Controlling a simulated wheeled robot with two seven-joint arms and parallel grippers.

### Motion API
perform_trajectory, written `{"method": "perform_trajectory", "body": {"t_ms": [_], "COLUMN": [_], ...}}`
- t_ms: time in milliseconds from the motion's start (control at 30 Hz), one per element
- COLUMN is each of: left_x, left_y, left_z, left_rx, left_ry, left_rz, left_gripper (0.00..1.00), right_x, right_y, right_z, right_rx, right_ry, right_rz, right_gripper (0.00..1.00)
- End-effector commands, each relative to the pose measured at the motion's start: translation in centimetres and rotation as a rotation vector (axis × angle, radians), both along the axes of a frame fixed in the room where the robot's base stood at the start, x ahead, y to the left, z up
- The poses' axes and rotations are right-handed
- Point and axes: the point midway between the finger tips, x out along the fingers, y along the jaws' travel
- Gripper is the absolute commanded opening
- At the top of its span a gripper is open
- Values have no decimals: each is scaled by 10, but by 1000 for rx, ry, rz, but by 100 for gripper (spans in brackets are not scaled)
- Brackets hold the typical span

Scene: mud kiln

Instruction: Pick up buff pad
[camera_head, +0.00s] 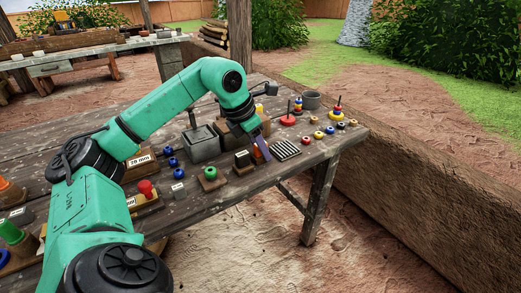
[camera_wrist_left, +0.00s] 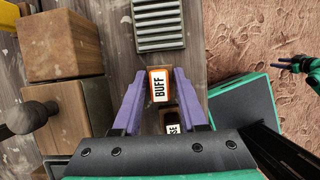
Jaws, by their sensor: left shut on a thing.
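The buff pad (camera_wrist_left: 159,85) is a small orange-edged block with a white label reading BUFF. In the wrist view it sits between the purple fingers of my left gripper (camera_wrist_left: 156,96), which is shut on it. In the head view my left gripper (camera_head: 262,148) is low over the front part of the wooden table, and the pad's orange side (camera_head: 257,156) shows beside a finger. I cannot tell whether the pad is clear of the table. A dark block (camera_wrist_left: 172,121) with a partly hidden label lies close behind the pad.
A grey ribbed plate (camera_head: 285,149) lies just right of my gripper. A block with a green knob (camera_head: 210,173) and a grey bin (camera_head: 201,145) stand to the left. Coloured rings and a red-based peg (camera_head: 288,120) are farther right. The table's front edge is close.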

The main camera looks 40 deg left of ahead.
Motion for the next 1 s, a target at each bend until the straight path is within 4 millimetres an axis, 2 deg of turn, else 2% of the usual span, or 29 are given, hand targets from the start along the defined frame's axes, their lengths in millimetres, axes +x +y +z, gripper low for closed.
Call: {"method": "perform_trajectory", "body": {"t_ms": [167, 267, 500, 700, 800, 1000], "left_x": [1, 1, 1, 1, 1, 0], "left_y": [-1, -1, -1, -1, 0, 0], "left_z": [22, 51, 131, 183, 196, 199], "left_rx": [-3, -3, -4, -2, -2, 0], "left_ry": [-4, -8, -8, -6, -4, -1], "left_rz": [-2, -1, -2, -1, -1, 0], "left_gripper": [0, 0, 0, 0, 0, 0], "right_x": [-14, -30, -101, -150, -146, -147], "right_y": [-7, -12, -28, -38, -37, -38], "right_z": [-14, -26, -54, -52, -47, -46], "right_rx": [-10, -18, -30, -34, -33, -33], "right_ry": [16, 21, 32, 37, 31, 33], "right_rz": [-2, 1, 36, 60, 59, 59], "right_gripper": [50, 50, 50, 50, 50, 50]}}
